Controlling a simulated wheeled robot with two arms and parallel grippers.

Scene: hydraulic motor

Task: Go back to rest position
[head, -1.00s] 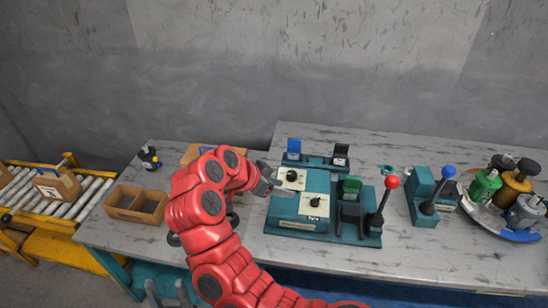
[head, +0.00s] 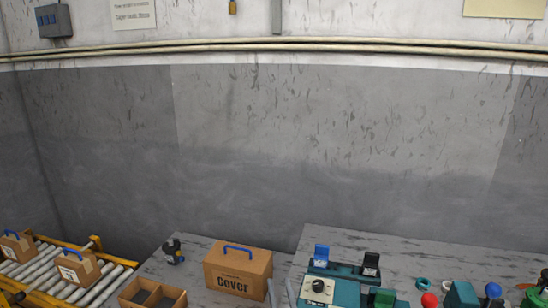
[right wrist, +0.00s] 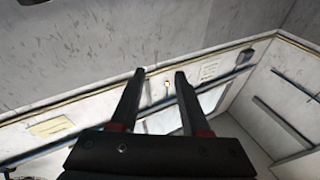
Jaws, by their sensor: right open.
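My right gripper (right wrist: 153,74) is open and empty in the right wrist view. Its two dark fingers stand apart, with only wall and room behind them. My left gripper is in neither view.
The Cover box (head: 238,273), an open divided box (head: 152,294) and a small dark device (head: 173,251) stand on the left table. A teal station (head: 345,290) with a control knob is right. A roller conveyor (head: 88,290) carries boxes at far left.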

